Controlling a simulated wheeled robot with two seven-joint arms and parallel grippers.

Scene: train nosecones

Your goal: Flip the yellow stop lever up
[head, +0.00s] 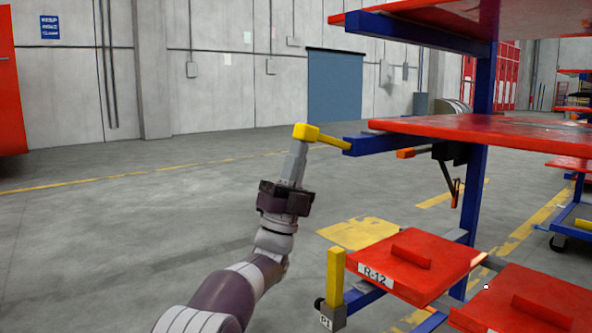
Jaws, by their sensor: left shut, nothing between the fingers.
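A yellow stop lever (331,141) sticks out to the left from the end of the blue beam under the middle red shelf. It lies near horizontal, with a thicker yellow block at its outer end. My left gripper (298,147) points up, its grey fingers shut and empty. Its fingertips are at the underside of the yellow block and appear to touch it; the block hides their very ends. A second yellow piece (335,268) stands upright at the lower shelf corner, above a grey block marked P1. My right gripper is not in view.
The rack has red shelves (470,128) on blue beams and a blue post (470,205). Lower red panels (430,246), one labelled R-12, stand to the right of my left arm. An orange-tipped part (405,154) hangs under the middle shelf. The floor to the left is clear.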

